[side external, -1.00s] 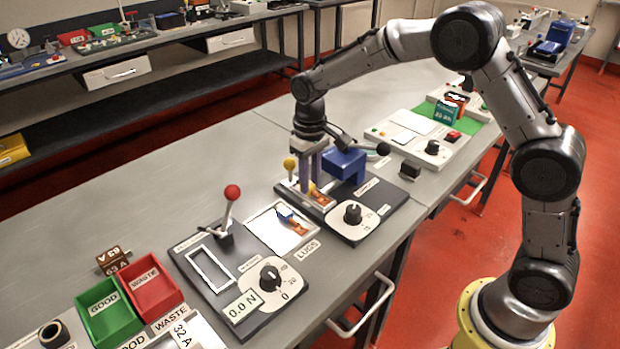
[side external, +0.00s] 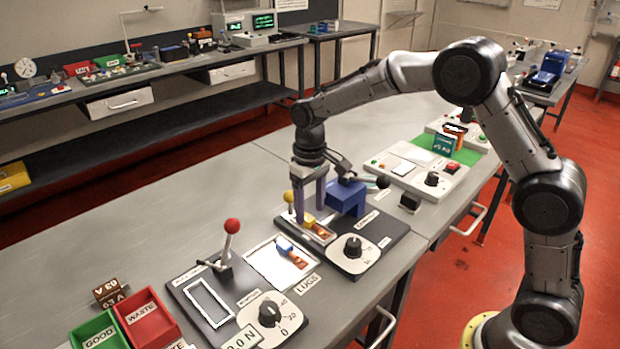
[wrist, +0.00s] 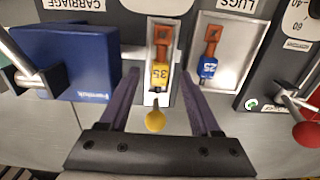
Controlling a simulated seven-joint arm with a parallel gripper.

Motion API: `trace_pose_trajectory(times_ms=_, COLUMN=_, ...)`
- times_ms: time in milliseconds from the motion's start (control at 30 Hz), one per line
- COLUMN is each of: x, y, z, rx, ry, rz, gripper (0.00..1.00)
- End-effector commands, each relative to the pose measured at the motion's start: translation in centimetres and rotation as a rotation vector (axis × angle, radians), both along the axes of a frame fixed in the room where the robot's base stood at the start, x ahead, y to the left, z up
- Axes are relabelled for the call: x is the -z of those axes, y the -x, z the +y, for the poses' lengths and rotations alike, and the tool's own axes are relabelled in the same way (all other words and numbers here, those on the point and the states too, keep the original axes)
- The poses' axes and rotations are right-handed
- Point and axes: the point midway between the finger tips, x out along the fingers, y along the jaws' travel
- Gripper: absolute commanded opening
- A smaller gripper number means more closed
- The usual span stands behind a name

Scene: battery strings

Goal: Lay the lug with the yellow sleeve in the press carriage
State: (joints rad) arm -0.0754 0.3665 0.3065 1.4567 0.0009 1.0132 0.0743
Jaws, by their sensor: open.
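The lug with the yellow sleeve marked 35 (wrist: 160,72) lies in the narrow pale slot of the press carriage (wrist: 153,98), its copper end toward the top of the wrist view. In the side view the yellow-sleeved lug (side external: 309,219) sits in the carriage beside the blue press block (side external: 347,197). My gripper (wrist: 158,68) is open, with one finger on each side of the slot and a visible gap to the sleeve. In the side view my gripper (side external: 310,214) is just above the carriage. Its fingers partly hide the lug there.
A lug with a blue sleeve (wrist: 208,68) lies in the white LUGS tray (wrist: 232,85) beside the carriage. A yellow-knobbed lever (wrist: 155,120) stands at the carriage's end, close to my fingers. A red-knobbed lever (side external: 232,226) stands left of the tray.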

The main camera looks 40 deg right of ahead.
Motion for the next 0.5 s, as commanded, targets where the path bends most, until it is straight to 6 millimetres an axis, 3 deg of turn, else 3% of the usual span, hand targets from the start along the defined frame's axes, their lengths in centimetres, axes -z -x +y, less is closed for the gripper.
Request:
trace_pose_trajectory(times_ms=300, x=-7.1, y=-0.1, z=0.0, rx=0.000, ry=-0.001, rz=-0.007, gripper=0.64)
trace_pose_trajectory(times_ms=500, x=-10.3, y=-0.1, z=0.0, rx=0.000, ry=0.000, rz=-0.004, gripper=0.64)
